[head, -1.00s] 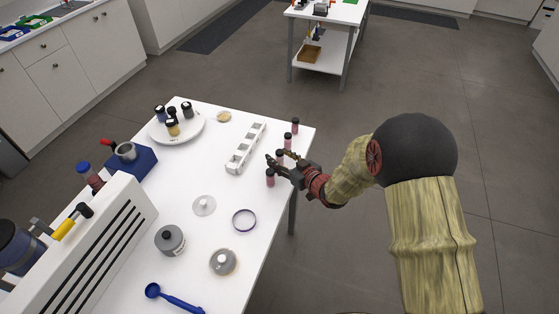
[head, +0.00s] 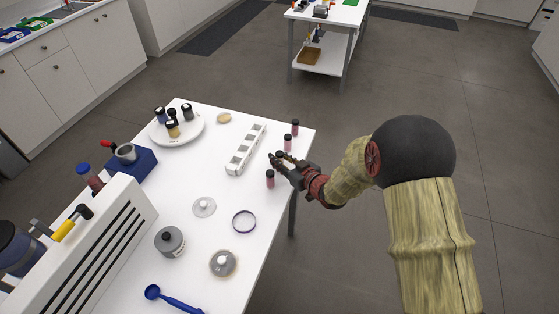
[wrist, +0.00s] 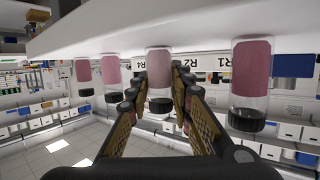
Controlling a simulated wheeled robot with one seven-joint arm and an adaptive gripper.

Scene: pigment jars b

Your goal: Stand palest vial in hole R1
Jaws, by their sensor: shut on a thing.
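Several pink vials with black caps stand in a row along the table's right edge. In the head view these are a far vial (head: 295,127), one beside it (head: 288,142) and a near vial (head: 270,179). My gripper (head: 282,160) is shut on the vial between them, mostly hidden there. The wrist view is upside down and shows this held vial (wrist: 159,72) between my fingers (wrist: 158,100), with a vial at right (wrist: 250,75) and two at left.
A white plate (head: 199,135) with several dark-capped jars stands at the back left. A purple ring (head: 243,221), a clear lid (head: 204,206), a grey jar (head: 170,241) and a blue spoon (head: 172,298) lie nearer. The table between rack and vials is clear.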

